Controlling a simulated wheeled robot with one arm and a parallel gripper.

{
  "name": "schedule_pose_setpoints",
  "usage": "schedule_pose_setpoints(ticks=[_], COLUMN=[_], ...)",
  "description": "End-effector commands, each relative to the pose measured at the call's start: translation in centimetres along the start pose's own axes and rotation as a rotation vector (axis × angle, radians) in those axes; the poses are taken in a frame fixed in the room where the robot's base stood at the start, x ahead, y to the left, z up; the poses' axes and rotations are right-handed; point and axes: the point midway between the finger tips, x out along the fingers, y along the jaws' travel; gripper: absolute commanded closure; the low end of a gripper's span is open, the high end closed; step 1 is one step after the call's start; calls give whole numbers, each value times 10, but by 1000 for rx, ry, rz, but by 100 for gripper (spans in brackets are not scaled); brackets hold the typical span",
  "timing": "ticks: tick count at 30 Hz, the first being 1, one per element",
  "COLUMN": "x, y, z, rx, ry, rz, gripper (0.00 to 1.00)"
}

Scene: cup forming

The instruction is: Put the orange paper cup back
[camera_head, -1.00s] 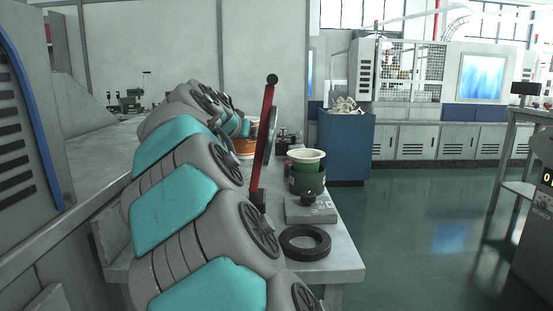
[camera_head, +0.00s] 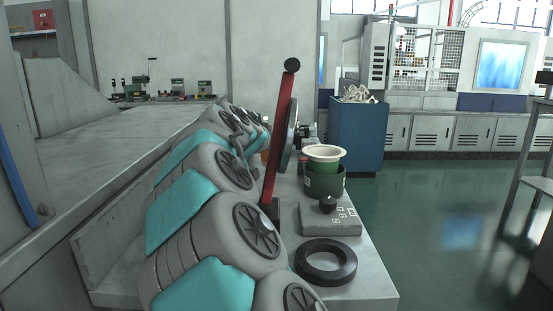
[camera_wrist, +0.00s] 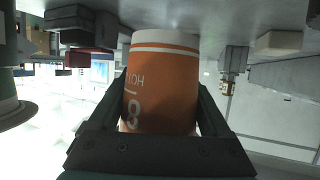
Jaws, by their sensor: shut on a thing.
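The orange paper cup (camera_wrist: 165,80), with white bands and white lettering, fills the middle of the wrist view. My gripper (camera_wrist: 162,88) is shut on it, with one dark finger on each side. In the head view only a sliver of orange (camera_head: 265,156) shows behind my arm, and my gripper is hidden there. From these views I cannot tell whether the cup touches a surface.
A cream-rimmed green cup (camera_head: 323,160) sits in a dark green holder (camera_head: 325,181) on the bench. A red lever (camera_head: 280,140), a grey block with a black knob (camera_head: 331,220) and a black ring (camera_head: 326,262) stand nearby. A blue bin (camera_head: 356,135) stands behind.

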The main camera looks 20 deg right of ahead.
Motion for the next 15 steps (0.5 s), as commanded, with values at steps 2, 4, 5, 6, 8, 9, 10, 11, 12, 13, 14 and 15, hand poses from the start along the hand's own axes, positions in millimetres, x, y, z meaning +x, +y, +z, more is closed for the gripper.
schedule_pose_setpoints(ticks=[2, 4, 5, 6, 8, 9, 10, 11, 12, 13, 14, 15], x=[6, 9, 10, 10, 10, 10, 10, 10, 10, 10, 10, 11], y=[0, 0, 0, 0, 0, 0, 0, 0, 0, 0, 0, 0], z=[14, 23, 25, 26, 26, 25, 25, 25, 25, 25, 26, 27], rx=[-1, -1, 0, 0, 0, 0, 1, 0, 1, 0, 0, 0], ry=[-1, -2, -3, -3, -2, -2, -2, -2, -1, -1, -1, -1], rz=[1, 1, 1, 1, 1, 0, 0, 0, 0, 0, 0, 0], gripper=[78, 78, 78, 78, 78, 78, 78, 78, 78, 78, 78, 78])
